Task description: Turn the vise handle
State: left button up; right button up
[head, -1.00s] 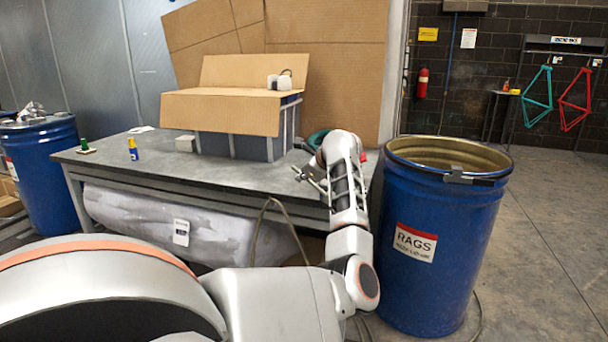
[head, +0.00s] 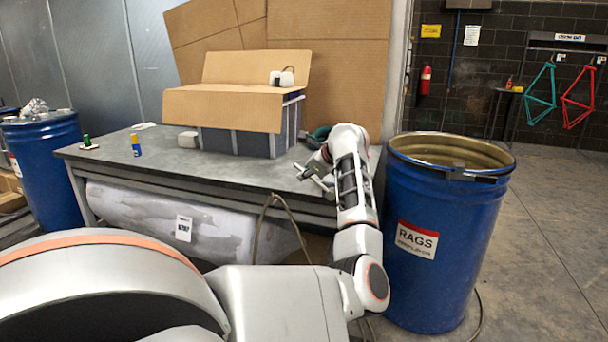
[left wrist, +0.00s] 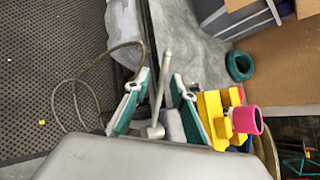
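My left arm reaches to the right end of the grey workbench (head: 150,160). Its gripper (head: 312,178) is low over the bench's front right edge. In the left wrist view the gripper (left wrist: 157,88) is open, with a teal-padded finger on each side. A thin grey metal rod with a knob at its lower end, apparently the vise handle (left wrist: 166,62), shows between the fingers. There is a gap on both sides of it; contact cannot be told. I cannot make out the vise body. My right gripper is in no view.
A blue rags drum (head: 450,270) stands close right of my forearm. A cardboard-topped crate (head: 225,108) sits on the bench. A teal ring (left wrist: 239,66) and a yellow item with a pink roll (left wrist: 247,120) are near the gripper. A hose (left wrist: 80,90) hangs nearby.

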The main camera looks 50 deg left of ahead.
pick_arm(q)
jog(key=shift+v, duration=2.55)
jog(key=shift+s, duration=0.1)
jog(key=shift+c, duration=0.4)
